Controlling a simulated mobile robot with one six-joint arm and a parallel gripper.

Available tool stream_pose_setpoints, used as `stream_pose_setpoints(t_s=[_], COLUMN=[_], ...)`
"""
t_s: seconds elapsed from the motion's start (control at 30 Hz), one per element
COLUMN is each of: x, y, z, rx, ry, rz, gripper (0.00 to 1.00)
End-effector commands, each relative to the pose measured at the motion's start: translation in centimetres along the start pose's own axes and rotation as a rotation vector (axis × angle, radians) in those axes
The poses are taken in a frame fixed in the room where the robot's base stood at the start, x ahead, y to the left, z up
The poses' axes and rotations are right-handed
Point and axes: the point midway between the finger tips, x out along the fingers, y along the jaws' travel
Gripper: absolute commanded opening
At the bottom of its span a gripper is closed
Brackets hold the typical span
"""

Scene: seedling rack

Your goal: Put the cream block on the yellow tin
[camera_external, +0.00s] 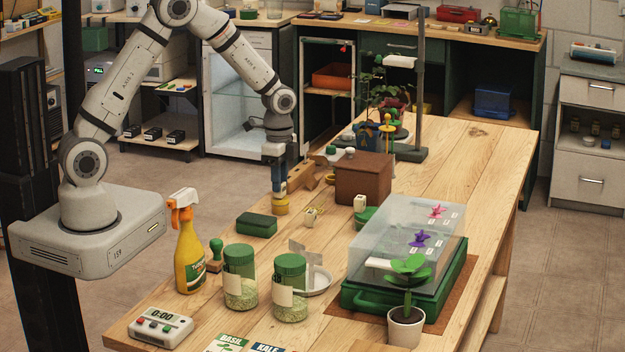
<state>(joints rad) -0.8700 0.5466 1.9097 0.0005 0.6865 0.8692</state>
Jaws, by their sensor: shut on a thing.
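My gripper (280,188) points straight down over the left part of the wooden table. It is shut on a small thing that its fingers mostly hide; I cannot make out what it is. The low round yellow tin (281,208) is directly below the fingertips, and I cannot tell whether the held thing touches it.
A green block (257,225), a spray bottle (190,250) and two green-lidded jars (240,277) stand nearer the front. A clear-lidded green tray (395,298) and a potted plant (406,325) are at the right. The table's far right is mostly bare.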

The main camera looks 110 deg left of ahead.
Motion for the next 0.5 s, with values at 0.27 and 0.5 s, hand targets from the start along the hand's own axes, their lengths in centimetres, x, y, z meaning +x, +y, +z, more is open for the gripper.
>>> stream_pose_setpoints(t_s=[0.27,0.5], x=[0.28,0.50], y=[-0.03,-0.03], z=[-0.04,-0.03], rx=[0.000,0.000], ry=[0.001,0.001], rz=[-0.001,-0.001], gripper=[0.05,0.37])
